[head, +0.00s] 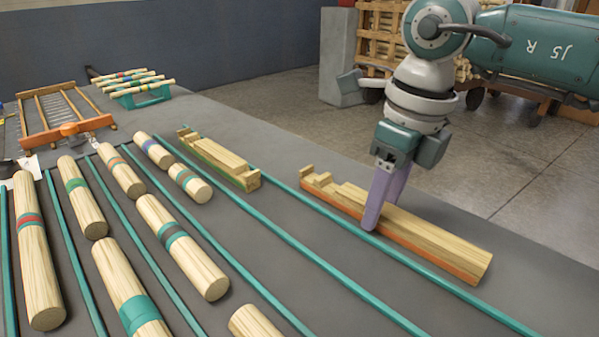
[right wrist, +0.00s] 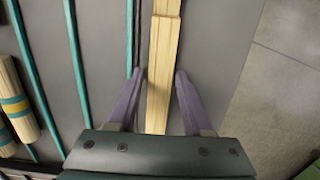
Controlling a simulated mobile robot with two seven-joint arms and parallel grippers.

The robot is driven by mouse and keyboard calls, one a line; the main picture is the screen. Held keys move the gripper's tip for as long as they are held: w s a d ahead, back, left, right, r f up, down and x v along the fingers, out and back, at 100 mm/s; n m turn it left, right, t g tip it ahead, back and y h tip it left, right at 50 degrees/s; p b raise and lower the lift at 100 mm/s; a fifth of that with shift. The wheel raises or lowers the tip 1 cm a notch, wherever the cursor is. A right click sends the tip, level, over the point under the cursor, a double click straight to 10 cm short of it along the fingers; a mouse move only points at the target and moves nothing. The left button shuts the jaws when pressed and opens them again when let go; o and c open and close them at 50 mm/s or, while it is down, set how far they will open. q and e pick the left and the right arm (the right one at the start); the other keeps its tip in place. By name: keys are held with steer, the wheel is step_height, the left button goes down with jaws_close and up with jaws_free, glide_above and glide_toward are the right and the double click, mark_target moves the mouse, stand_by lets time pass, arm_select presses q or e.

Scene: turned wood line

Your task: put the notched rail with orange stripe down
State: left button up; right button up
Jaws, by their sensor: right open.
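The notched rail with orange stripe (head: 430,236) lies on the grey table at the right, along its edge, with its notched end toward the back left. My right gripper (head: 378,212) is around the rail near its middle, with one purple finger in front of its orange side. In the right wrist view, the rail (right wrist: 160,70) runs between the two spread fingers (right wrist: 160,80), with a gap visible on each side. The right gripper is open. My left gripper does not show in either view.
A green-striped notched rail (head: 222,160) lies to the left. Teal strips (head: 290,236) divide the table into lanes. Several banded wooden cylinders (head: 182,246) lie at the left. A teal rack (head: 140,97) and an orange-framed wooden piece (head: 65,130) stand farther back.

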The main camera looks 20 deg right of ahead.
steer(key=shift+c, duration=0.2)
jaws_close()
stand_by(0.4)
